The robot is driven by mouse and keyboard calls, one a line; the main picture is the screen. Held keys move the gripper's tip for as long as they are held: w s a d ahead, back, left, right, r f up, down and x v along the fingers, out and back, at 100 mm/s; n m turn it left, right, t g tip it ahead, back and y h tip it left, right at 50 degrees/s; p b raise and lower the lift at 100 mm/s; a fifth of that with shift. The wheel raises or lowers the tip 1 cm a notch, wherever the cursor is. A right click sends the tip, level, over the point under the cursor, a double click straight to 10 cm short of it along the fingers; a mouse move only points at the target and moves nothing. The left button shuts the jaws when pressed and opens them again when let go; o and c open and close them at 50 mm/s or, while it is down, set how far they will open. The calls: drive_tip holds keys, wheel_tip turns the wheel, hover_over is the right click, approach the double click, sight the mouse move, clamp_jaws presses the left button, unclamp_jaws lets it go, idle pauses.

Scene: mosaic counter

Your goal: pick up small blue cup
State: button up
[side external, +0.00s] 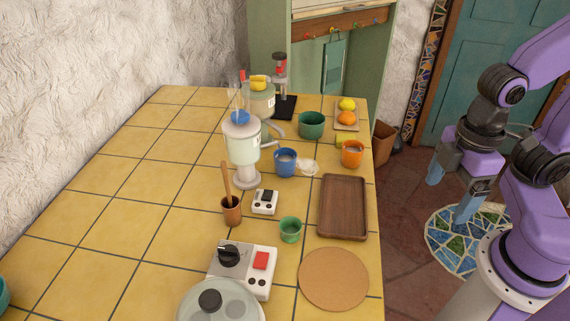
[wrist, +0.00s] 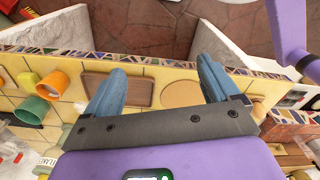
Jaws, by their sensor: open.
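The small blue cup (side external: 286,162) stands upright on the yellow tiled counter (side external: 178,151), left of an orange cup (side external: 352,154). My gripper (side external: 453,190) is open and empty, off the counter's right edge and well apart from the cup. In the wrist view its two blue fingers (wrist: 163,72) are spread wide with nothing between them.
A wooden tray (side external: 343,207), small green cup (side external: 290,229) and round cork mat (side external: 333,279) lie nearer the camera.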

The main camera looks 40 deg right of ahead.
wheel_tip(320, 180, up, 5)
drive_tip(key=n+g, duration=0.1)
drive_tip(key=n, duration=0.2)
hover_over(282, 158)
drive_tip(key=f, duration=0.4)
drive_tip(key=s+f, duration=0.1)
drive_tip(key=f, duration=0.7)
drive_tip(key=shift+s+a, duration=0.2)
drive_tip(key=shift+a, duration=0.2)
drive_tip(key=shift+s+a+f, duration=0.1)
drive_tip(key=shift+s+f, duration=0.05)
drive_tip(key=shift+f, duration=0.75)
drive_tip(key=shift+s+a+f, duration=0.1)
drive_tip(key=shift+f, duration=0.8)
drive_tip(key=shift+s+a+f, duration=0.1)
drive_tip(key=shift+s+f, duration=0.05)
drive_tip(key=shift+f, duration=0.75)
drive_tip(key=c, duration=1.2)
